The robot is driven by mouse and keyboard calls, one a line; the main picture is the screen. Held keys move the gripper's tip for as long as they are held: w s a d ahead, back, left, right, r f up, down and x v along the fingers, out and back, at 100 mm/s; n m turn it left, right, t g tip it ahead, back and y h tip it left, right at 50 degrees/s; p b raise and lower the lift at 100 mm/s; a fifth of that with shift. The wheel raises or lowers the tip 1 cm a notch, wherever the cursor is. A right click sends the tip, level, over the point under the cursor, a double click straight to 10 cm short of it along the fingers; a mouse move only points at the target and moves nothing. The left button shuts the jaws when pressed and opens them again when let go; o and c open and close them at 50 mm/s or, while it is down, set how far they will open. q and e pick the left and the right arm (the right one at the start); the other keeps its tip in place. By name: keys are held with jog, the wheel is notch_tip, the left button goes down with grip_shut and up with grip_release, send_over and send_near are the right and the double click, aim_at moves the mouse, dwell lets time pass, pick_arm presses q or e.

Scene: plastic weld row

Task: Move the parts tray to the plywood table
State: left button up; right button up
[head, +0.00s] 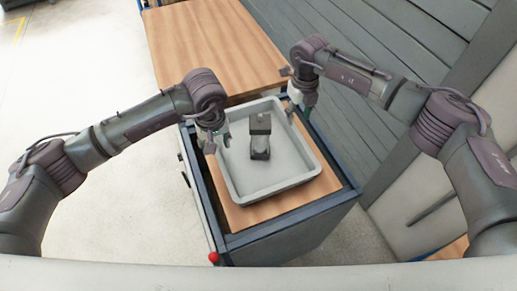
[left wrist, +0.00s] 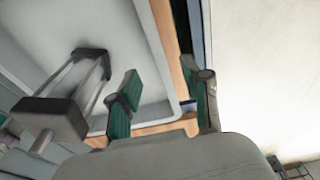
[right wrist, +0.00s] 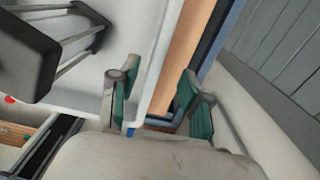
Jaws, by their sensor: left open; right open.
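The parts tray (head: 236,186) is a shallow grey tray with a dark metal-and-block part (head: 260,147) standing inside it. It rests on a wood-topped cabinet (head: 245,214) with a raised dark rim. My left gripper (head: 218,140) is open at the tray's left wall; in the left wrist view (left wrist: 163,103) its fingers are on either side of the tray's rim. My right gripper (head: 299,106) is open at the tray's far right corner area; in the right wrist view (right wrist: 156,103) its fingers also lie either side of the rim. Contact cannot be told.
A wood-topped table (head: 212,45), probably the plywood one, stands just behind the cabinet, its visible top clear. Grey plank wall (head: 375,75) runs along the right. A red knob (head: 213,257) is on the cabinet's near left corner. Open floor (head: 80,75) lies to the left.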

aim_at(218, 156)
pick_arm(q)
jog(key=f, duration=0.7)
jog(key=shift+w+a+f, duration=0.2)
jog(key=shift+w+f, duration=0.05)
jog(key=shift+w, duration=0.15)
pick_arm(e)
notch_tip(218, 156, down, 8)
jog(key=shift+r, duration=0.2)
pick_arm(q)
grip_shut()
pick_arm(e)
grip_shut()
